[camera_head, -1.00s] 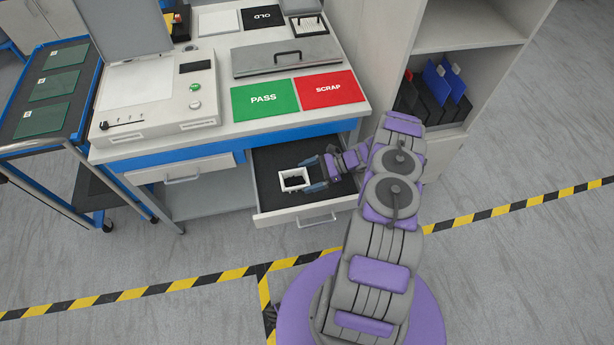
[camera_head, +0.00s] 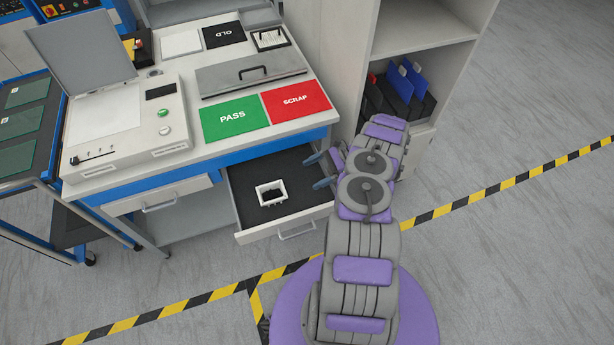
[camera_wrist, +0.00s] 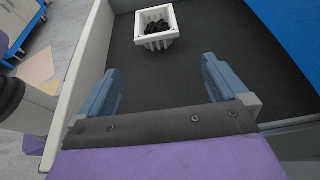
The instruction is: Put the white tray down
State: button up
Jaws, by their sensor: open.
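The small white tray (camera_head: 260,188) sits on the dark floor of the open drawer (camera_head: 293,225), toward its front left. Dark pieces lie inside it. In the wrist view the tray (camera_wrist: 168,41) stands upright beyond my fingertips, with a clear gap between. My gripper (camera_head: 316,171) is at the right side of the drawer, apart from the tray. In the wrist view its two blue fingers (camera_wrist: 160,78) are spread wide with nothing between them.
The workbench above the drawer holds a green PASS mat (camera_head: 234,118), a red SCRAP mat (camera_head: 296,102) and a grey lidded box (camera_head: 252,72). A shelf unit (camera_head: 412,50) stands right of the bench.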

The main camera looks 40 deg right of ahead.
jog(key=w+a+r+n+g, duration=0.25)
jog(key=a+r, duration=0.25)
jog(key=r, duration=0.3)
jog(key=w+a+r+n+g, duration=0.1)
jog(key=w+a+r+n, duration=0.2)
jog(key=r, duration=0.4)
jog(key=s+a+r+n+g+h, duration=0.25)
jog(key=s+a+r+n, duration=0.2)
jog(key=a+r, duration=0.45)
jog(key=s+a+r+n+g+h, duration=0.25)
jog(key=s+a+r, duration=0.35)
jog(key=a+r, duration=0.3)
jog(key=s+r+n+t+h, duration=0.1)
jog(key=s+r+n+h, duration=0.2)
jog(key=s, duration=0.9)
jog(key=s+r+n+t+h, duration=0.1)
jog(key=s+r+n+h, duration=0.3)
jog(key=s, duration=0.8)
jog(key=shift+s+a+r+n+t+h, duration=0.3)
jog(key=shift+n+h, duration=0.3)
jog(key=shift+n, duration=0.35)
jog(key=shift+w+a, duration=0.1)
